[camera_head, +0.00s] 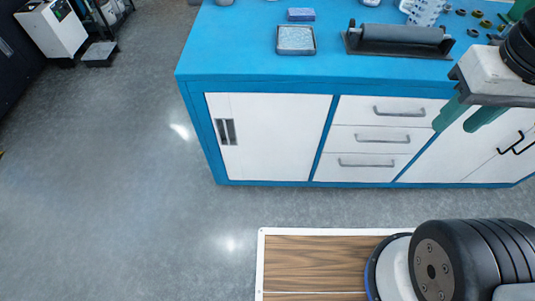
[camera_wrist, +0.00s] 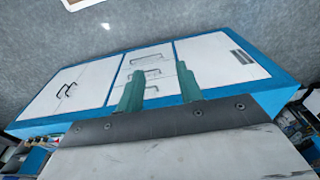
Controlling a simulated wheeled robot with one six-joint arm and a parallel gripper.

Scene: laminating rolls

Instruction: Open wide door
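A white wide door (camera_head: 280,135) closes the left bay of a blue workbench (camera_head: 330,78). A narrow white strip lies at its left, and dark recessed handles (camera_head: 225,131) sit near the seam. In the wrist view, where the bench looks upside down, the door (camera_wrist: 210,62) is at the right with its handle plate (camera_wrist: 242,57). My gripper (camera_head: 467,116) hangs in front of the bench's right part, well away from the door. Its two green fingers are apart with nothing between them, as in the wrist view (camera_wrist: 160,92).
White drawers (camera_head: 375,139) with bar handles are right of the door, then white doors with black handles (camera_head: 510,143). A roller (camera_head: 400,38), a tray (camera_head: 295,40) and small items lie on the benchtop. Floor (camera_head: 120,190) left of the bench is clear.

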